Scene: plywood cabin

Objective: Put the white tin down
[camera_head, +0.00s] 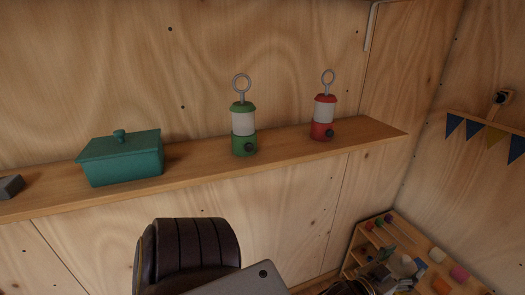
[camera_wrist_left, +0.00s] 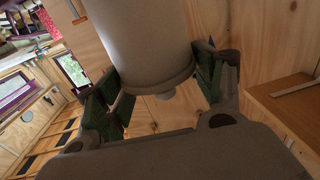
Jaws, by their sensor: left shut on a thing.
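The white tin (camera_wrist_left: 138,40) shows large in the left wrist view as a pale, grey-white cylinder with a rim and a small knob at its near end. My left gripper (camera_wrist_left: 160,72) is shut on it, with green-padded fingers on either side. The tin's far end is cut off by the top of that view. In the head view a grey link of my left arm (camera_head: 245,282) shows at the bottom edge. I cannot clearly make out the tin there. My right gripper is not in view.
A wooden wall shelf (camera_head: 285,143) carries a teal lidded box (camera_head: 125,160), a green lantern (camera_head: 244,128), a red lantern (camera_head: 323,118) and a grey block (camera_head: 10,186). Bare shelf lies between them. A dark chair (camera_head: 190,250) stands below. Small items fill a low wooden unit (camera_head: 400,236) at lower right.

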